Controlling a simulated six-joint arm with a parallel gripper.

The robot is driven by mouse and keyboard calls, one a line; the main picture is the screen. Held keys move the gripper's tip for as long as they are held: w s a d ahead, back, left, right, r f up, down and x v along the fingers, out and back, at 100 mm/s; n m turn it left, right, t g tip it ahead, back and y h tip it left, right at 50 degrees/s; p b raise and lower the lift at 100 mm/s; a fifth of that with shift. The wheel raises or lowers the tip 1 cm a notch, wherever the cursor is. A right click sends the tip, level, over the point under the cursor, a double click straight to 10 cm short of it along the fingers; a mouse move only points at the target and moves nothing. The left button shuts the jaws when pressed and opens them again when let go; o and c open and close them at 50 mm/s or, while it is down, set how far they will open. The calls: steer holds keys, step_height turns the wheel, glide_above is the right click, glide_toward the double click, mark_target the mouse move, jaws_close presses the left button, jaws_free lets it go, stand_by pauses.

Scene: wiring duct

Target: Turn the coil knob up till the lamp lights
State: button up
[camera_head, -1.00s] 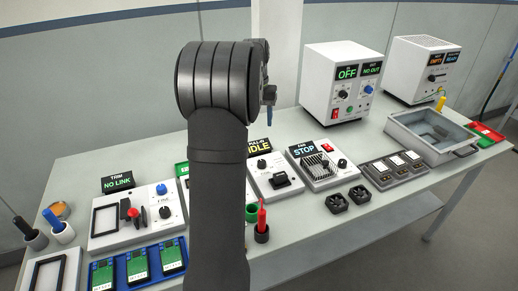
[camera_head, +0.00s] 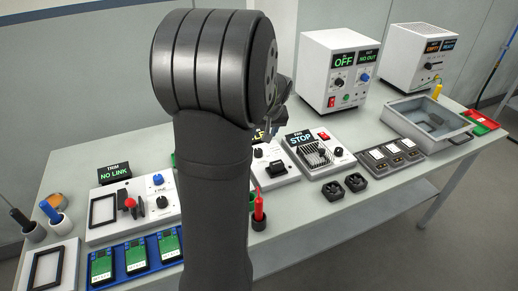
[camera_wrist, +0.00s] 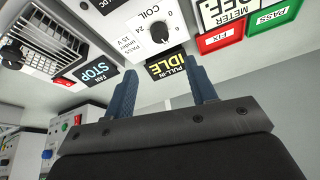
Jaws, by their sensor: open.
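The coil knob (camera_wrist: 158,33) is a dark knob on a white panel marked COIL, in the upper middle of the wrist view, which shows the labels upside down. The PULL-IN sign (camera_wrist: 166,65) beside it reads IDLE. My gripper (camera_wrist: 164,88) is open and empty, its two blue fingers apart, pointing toward the panel and not touching the knob. In the head view my arm hides most of this station and the gripper; a dark knob (camera_head: 258,153) shows just right of the arm. I cannot make out a lit lamp.
The fan unit (camera_head: 318,152) with a STOP sign stands right of the coil station. The trim unit (camera_head: 130,208) reads NO LINK at left. A red-handled tool in a holder (camera_head: 259,215) stands in front. FIX (camera_wrist: 222,42) and PASS trays lie beside the station.

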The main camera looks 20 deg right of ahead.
steer(key=x, duration=1.2)
steer(key=c, duration=1)
